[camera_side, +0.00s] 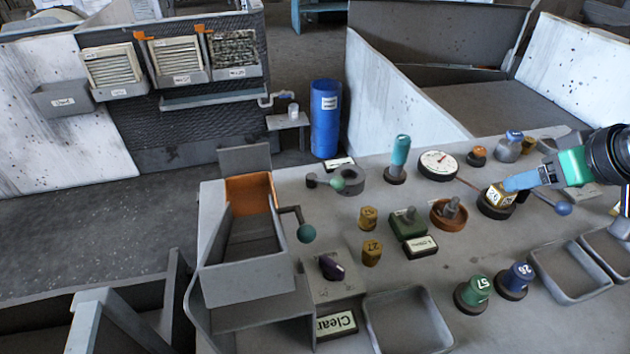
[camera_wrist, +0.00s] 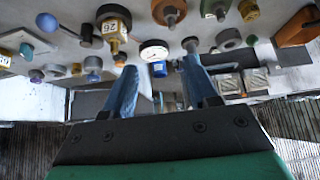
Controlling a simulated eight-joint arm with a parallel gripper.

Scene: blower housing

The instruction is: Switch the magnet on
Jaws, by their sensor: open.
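Nothing in view is clearly marked as the magnet, and I cannot tell which control is its switch. Candidates are a green block with a grey knob (camera_side: 408,223), a purple knob on a grey plate (camera_side: 331,267), and a blue ball-ended lever (camera_side: 563,208). The blue ball also shows in the wrist view (camera_wrist: 47,22). My gripper (camera_side: 508,184) is at the right, its blue fingers close to a yellow block numbered 26 (camera_side: 497,195). In the wrist view my gripper (camera_wrist: 160,75) has its fingers apart with nothing held; the yellow block (camera_wrist: 112,28) lies beyond them, to the left.
A dial gauge (camera_side: 438,164) and a teal-handled tool (camera_side: 399,155) stand behind. An orange ring part (camera_side: 450,212) is left of the yellow block. Green (camera_side: 474,291) and blue (camera_side: 516,279) numbered knobs stand in front. An empty tray (camera_side: 406,318) is at the front; a crank-handled bin (camera_side: 250,280) is left.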

